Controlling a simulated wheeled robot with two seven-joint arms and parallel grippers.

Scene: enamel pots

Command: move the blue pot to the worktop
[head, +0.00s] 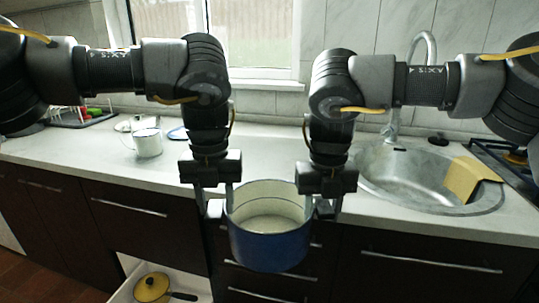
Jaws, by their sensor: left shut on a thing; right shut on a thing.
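The blue pot (269,246) has a white inside and hangs upright in front of the worktop's front edge. My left gripper (217,209) is shut on the pot's left side, where a handle would be. My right gripper (322,209) is shut on its right side. The fingers hide the handles themselves. The worktop (265,150) runs behind the pot, and its stretch between the white mug and the sink looks clear, though my arms cover part of it.
A white mug (148,143) stands on the worktop at left, with a dish rack (85,118) further left. A round steel sink (400,178) with a tan cloth or board (461,180) is at right, beside a hob (508,160). Below, an open drawer (190,283) holds a yellow pan (152,287).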

